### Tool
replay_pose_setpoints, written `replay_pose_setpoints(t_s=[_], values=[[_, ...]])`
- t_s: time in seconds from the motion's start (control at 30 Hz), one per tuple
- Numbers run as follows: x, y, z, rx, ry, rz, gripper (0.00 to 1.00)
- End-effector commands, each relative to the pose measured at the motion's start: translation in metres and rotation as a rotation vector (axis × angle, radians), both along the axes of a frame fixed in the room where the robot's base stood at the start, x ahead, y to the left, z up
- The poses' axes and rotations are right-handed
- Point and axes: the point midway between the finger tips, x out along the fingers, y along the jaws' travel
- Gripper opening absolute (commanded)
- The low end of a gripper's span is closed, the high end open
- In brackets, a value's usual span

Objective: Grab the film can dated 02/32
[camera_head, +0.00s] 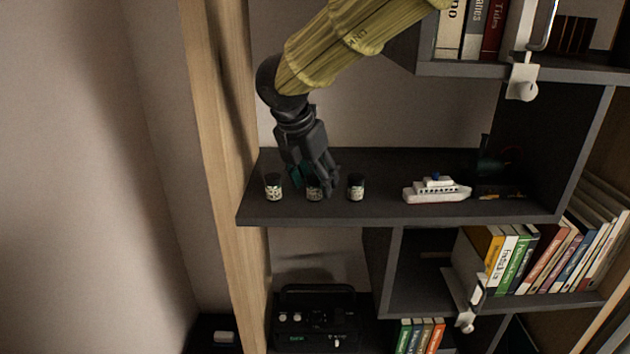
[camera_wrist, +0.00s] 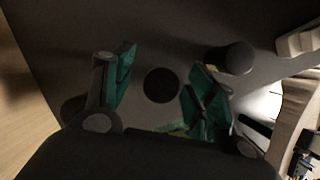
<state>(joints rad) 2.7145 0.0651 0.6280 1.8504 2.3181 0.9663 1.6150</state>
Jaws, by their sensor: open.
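Three small film cans with black lids and pale printed labels stand upright in a row on a dark shelf (camera_head: 380,210): a left can (camera_head: 273,188), a middle can (camera_head: 314,191) and a right can (camera_head: 356,188). Their dates are too small to read. My gripper (camera_head: 315,178) points down at the middle can, its fingers partly covering it. In the wrist view my gripper (camera_wrist: 161,78) is open, with the middle can's round black lid (camera_wrist: 161,86) between the teal finger pads. Another can (camera_wrist: 238,58) is just outside the right finger. A dark shape behind the left finger is mostly hidden.
A white toy ship (camera_head: 437,190) stands right of the cans on the same shelf. A wooden post (camera_head: 215,150) rises beside the shelf's left end. Books stand on the shelf above and below (camera_head: 545,260). A dark boxy device (camera_head: 315,320) sits underneath.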

Motion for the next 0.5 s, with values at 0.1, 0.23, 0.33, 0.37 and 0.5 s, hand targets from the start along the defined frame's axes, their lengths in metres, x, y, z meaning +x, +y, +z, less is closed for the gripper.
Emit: replay_pose_setpoints(t_s=[0.1, 0.23, 0.33, 0.37, 0.5], values=[[0.0012, -0.0008, -0.0032, 0.0, 0.0, 0.0, 0.56], [0.0014, -0.0008, -0.0041, 0.0, -0.001, 0.0, 0.56], [0.0014, -0.0008, -0.0041, 0.0, -0.001, 0.0, 0.53], [0.0013, -0.0007, -0.0041, 0.0, -0.001, 0.0, 0.47], [0.0013, -0.0008, -0.004, 0.0, -0.001, 0.0, 0.22]])
